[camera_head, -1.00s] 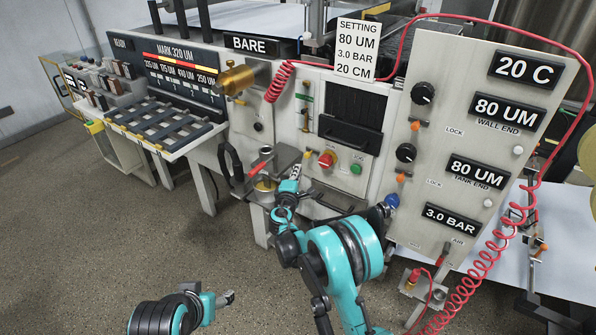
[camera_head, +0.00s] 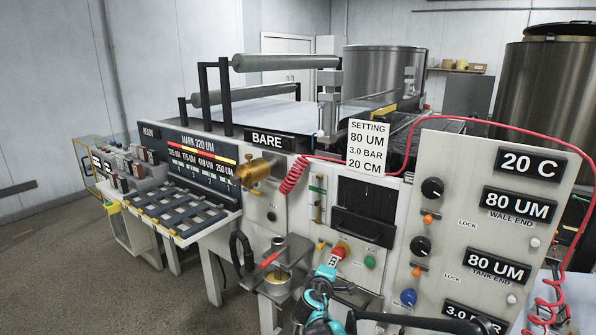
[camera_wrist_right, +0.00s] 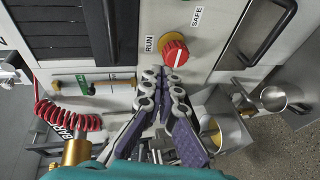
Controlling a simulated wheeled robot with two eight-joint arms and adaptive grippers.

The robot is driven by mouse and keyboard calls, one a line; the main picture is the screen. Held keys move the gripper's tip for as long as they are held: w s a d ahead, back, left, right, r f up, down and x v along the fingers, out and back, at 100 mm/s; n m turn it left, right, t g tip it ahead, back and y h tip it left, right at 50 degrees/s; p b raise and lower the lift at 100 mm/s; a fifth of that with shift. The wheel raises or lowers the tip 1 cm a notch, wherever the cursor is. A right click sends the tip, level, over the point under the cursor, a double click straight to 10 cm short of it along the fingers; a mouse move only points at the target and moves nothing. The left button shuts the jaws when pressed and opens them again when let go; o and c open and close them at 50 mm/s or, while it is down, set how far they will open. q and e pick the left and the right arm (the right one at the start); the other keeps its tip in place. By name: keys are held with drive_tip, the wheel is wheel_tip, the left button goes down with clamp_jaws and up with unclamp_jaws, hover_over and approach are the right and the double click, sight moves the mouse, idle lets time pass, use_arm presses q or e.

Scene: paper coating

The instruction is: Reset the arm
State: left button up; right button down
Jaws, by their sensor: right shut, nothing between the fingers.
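My right gripper (camera_head: 333,262) shows low in the head view, with its teal wrist below it, just under the red knob (camera_head: 341,249) on the machine front. In the right wrist view its two purple-padded fingers (camera_wrist_right: 163,77) are shut with nothing between them.
A clamp stand with a metal cup (camera_head: 278,283) stands left of the gripper. A brass knob (camera_head: 256,170) and a coiled red hose (camera_head: 293,176) are on the panel. The display panel (camera_head: 470,220) stands at right. Open floor (camera_head: 50,260) lies at left.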

drive_tip(key=s+d+r+m+g+y, duration=0.15)
drive_tip(key=s+d+m, duration=0.3)
drive_tip(key=s, duration=0.55)
drive_tip(key=s+d+r+m+g+h, duration=0.1)
drive_tip(key=s+d+r+m+g, duration=0.15)
drive_tip(key=s+d, duration=0.45)
drive_tip(key=s+a+f+m+g+y, duration=0.1)
drive_tip(key=s+f+m, duration=0.1)
drive_tip(key=s, duration=0.6)
drive_tip(key=s+a+f+m+g+y, duration=0.1)
drive_tip(key=s+a+f+y, duration=0.1)
drive_tip(key=s, duration=0.6)
drive_tip(key=s+a+f+m+g+y, duration=0.1)
drive_tip(key=s+a+f+m, duration=0.1)
drive_tip(key=s, duration=0.6)
drive_tip(key=shift+f+m+y, duration=0.3)
drive_tip(key=shift+f+y, duration=0.05)
drive_tip(key=shift+f, duration=0.15)
